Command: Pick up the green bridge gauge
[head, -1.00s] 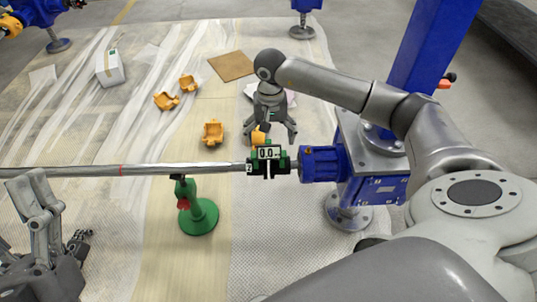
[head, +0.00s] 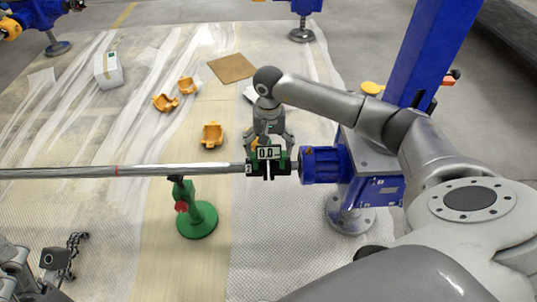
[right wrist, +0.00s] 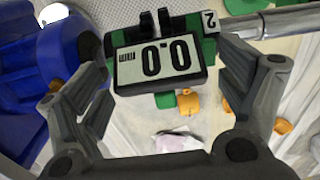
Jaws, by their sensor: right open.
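The green bridge gauge (head: 268,154) sits on the right end of the long metal shaft (head: 150,171), beside the blue coupling (head: 320,165). Its display, reading 0.0 mm, faces the right wrist camera (right wrist: 158,62). My right gripper (head: 269,143) is open at the far side of the gauge. In the right wrist view its fingers stand wide apart, one on either side of the gauge, and no grip shows.
A green screw jack (head: 198,218) with a red knob stands under the shaft. Several orange pieces (head: 212,134), a brown board (head: 231,68) and a white box (head: 108,71) lie on the plastic-covered floor. A blue post (head: 425,60) rises beside the right arm.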

